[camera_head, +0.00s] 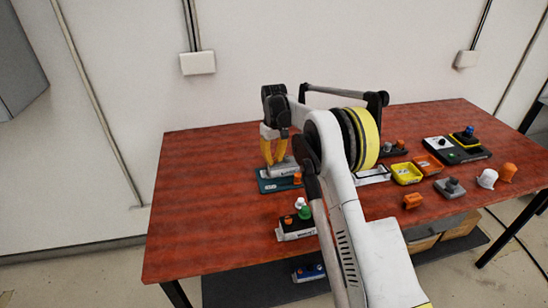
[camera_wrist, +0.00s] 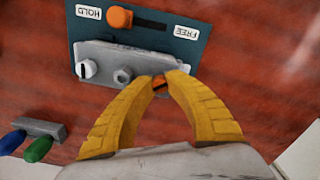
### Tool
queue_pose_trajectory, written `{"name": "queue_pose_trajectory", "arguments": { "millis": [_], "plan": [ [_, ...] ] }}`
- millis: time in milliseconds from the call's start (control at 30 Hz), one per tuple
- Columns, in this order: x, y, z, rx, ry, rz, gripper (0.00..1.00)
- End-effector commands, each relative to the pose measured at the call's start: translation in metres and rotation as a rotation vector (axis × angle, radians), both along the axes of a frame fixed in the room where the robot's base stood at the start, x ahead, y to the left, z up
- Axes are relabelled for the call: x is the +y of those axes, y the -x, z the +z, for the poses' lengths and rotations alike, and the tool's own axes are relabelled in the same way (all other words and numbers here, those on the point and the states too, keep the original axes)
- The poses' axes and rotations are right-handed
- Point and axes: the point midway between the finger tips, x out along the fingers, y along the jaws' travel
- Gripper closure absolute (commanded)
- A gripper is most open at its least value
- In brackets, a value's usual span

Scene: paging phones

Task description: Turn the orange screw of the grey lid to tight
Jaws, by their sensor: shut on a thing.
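The grey lid (camera_wrist: 105,60) lies on a teal base (camera_wrist: 196,50) printed HOLD and FREE. In the head view the teal base (camera_head: 265,184) is on the left of the table. The orange screw (camera_wrist: 158,85) is at the lid's right end in the wrist view, mostly hidden by my fingertips; its slot looks dark. My gripper (camera_head: 273,161) reaches down to the lid with its yellow fingers, shut on the orange screw. A white slotted screw (camera_wrist: 87,69) and a grey bolt (camera_wrist: 123,76) are also on the lid. An orange slider knob (camera_wrist: 119,17) sits near HOLD.
A box with green and white knobs (camera_head: 296,227) stands in front of the teal base. Yellow (camera_head: 406,174) and orange (camera_head: 429,165) trays, a black device (camera_head: 470,153) and loose knobs lie to the right. The table's left part is clear.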

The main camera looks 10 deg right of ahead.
Motion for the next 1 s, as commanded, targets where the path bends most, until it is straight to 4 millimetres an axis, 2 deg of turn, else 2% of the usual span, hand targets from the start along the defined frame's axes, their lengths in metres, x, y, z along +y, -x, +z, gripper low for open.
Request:
{"name": "queue_pose_trajectory", "arguments": {
  "millis": [500,700,1000],
  "plan": [
    [0.0,0.0,0.0008,0.0,0.0,-0.456,1.0],
    [-0.0001,0.0001,0.0005,0.0,0.0,-0.575,1.0],
    [0.0,0.0001,0.0001,0.0,0.0,-0.664,1.0]
  ]
}}
